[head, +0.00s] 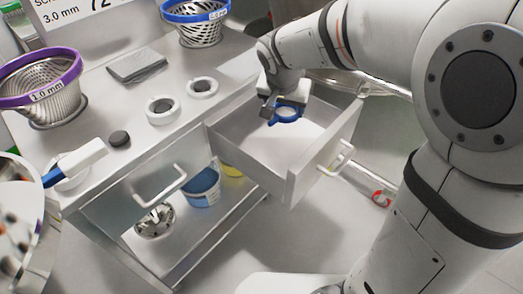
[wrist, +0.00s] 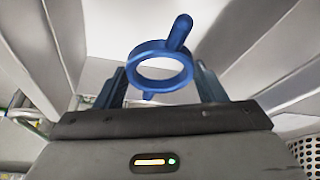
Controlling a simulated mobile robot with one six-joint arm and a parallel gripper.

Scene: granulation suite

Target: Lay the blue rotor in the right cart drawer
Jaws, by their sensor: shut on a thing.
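The blue rotor (head: 286,114) is a ring with short arms sticking out. It also shows in the wrist view (wrist: 160,83), between the two fingers with one arm pointing up and to the right. My gripper (head: 283,108) is shut on it; the wrist view also shows the gripper (wrist: 160,88). The right cart drawer (head: 246,160) is pulled open. The rotor is over its back part, inside its outline in the head view. I cannot tell whether the rotor touches the drawer floor. The visible drawer floor is pale and bare.
The cart top (head: 130,95) holds a purple-rimmed basket (head: 45,93), a blue-rimmed basket (head: 197,28), a grey cloth (head: 137,64), two white rings (head: 162,110) and a black knob (head: 119,138). Below are a blue tub (head: 202,188) and a metal rotor (head: 154,222).

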